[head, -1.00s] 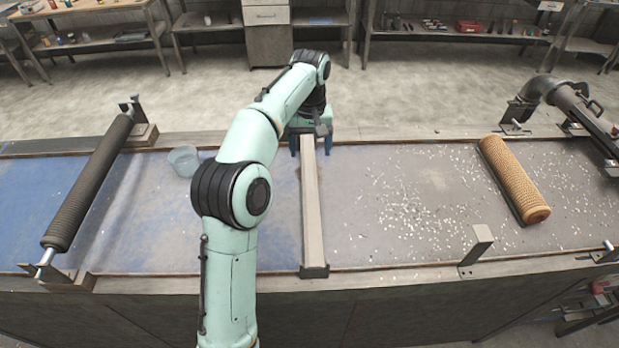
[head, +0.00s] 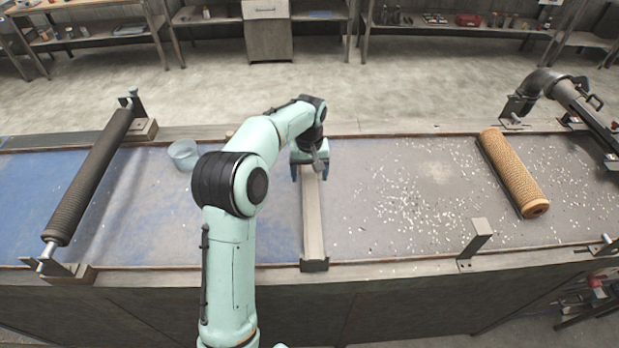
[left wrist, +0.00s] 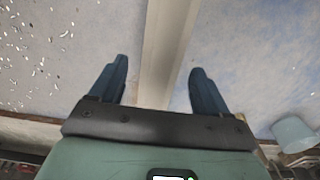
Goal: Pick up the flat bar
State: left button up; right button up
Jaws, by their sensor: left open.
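The flat bar (head: 313,222) is a long grey-beige strip lying across the bench from front to back, its near end at a dark bracket on the front edge. My left gripper (head: 310,176) is over the far part of the bar, pointing down, with blue fingers on either side of it. In the left wrist view the bar (left wrist: 168,50) runs between the two spread fingers of the gripper (left wrist: 156,82), with gaps on both sides. The gripper is open and holds nothing. The bar's far end is hidden under my gripper and wrist. My right gripper is not in view.
A dark ribbed roller (head: 90,180) is at the left, with a clear cup (head: 183,155) near it. A tan mesh tube (head: 514,173) lies at the right among pale flakes. A small upright bracket (head: 476,240) stands at the front edge. A pipe (head: 570,95) is at far right.

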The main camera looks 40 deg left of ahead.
aim_at(309, 176)
pick_arm(q)
grip_shut()
jog(key=shift+r, duration=0.15)
jog(key=shift+r, duration=0.1)
jog(key=shift+w+r, duration=0.1)
jog(key=shift+r, duration=0.1)
notch_tip(309, 176, up, 19)
dwell(0.5)
